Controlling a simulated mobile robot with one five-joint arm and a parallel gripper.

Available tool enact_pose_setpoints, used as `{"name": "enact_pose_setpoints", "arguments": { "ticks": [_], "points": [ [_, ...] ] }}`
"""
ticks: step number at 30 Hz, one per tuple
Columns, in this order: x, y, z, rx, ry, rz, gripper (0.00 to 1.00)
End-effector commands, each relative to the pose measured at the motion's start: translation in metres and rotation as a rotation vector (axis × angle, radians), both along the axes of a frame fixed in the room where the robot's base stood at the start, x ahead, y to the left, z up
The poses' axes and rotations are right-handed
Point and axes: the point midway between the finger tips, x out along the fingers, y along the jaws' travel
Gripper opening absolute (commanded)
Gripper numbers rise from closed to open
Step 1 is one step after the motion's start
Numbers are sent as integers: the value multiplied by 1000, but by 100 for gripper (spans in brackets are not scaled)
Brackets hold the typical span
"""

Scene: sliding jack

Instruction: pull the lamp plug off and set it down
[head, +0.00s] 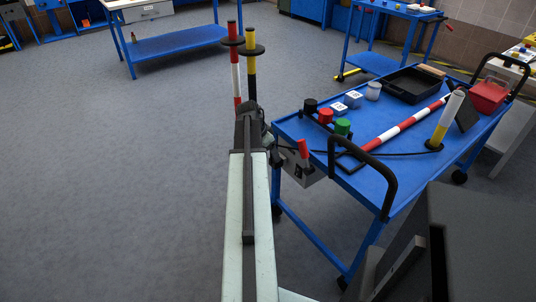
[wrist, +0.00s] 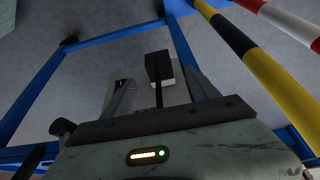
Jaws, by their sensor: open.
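A grey socket box (head: 305,172) hangs at the near left end of the blue cart. A red upright piece (head: 303,149) stands on it, and a black cable runs from there across the cart top. I cannot tell whether this piece is the lamp plug. My gripper (wrist: 160,82) is open, its two grey ribbed fingers apart. A black block (wrist: 158,66) on a thin dark stem shows between the fingers, in front of a pale surface; I cannot tell whether it touches them. In the head view my arm largely hides the gripper, left of the socket box.
The blue cart (head: 376,183) carries a red-white bar (head: 408,125), a black tray (head: 408,84), a yellow-white post (head: 445,122) and several small knobs. Red-white (head: 235,75) and yellow-black (head: 251,75) poles stand just beyond my arm. Floor on the left is clear.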

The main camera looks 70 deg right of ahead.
Motion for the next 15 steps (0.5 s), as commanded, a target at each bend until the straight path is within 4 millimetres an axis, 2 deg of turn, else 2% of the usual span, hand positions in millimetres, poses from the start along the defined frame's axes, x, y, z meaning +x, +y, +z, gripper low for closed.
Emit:
{"name": "enact_pose_setpoints", "arguments": {
  "ticks": [1,9,15],
  "points": [
    [-1,-2,-12,0,0,0,69],
    [-10,-17,-58,1,0,2,69],
    [-13,-22,-66,1,0,3,69]
  ]
}}
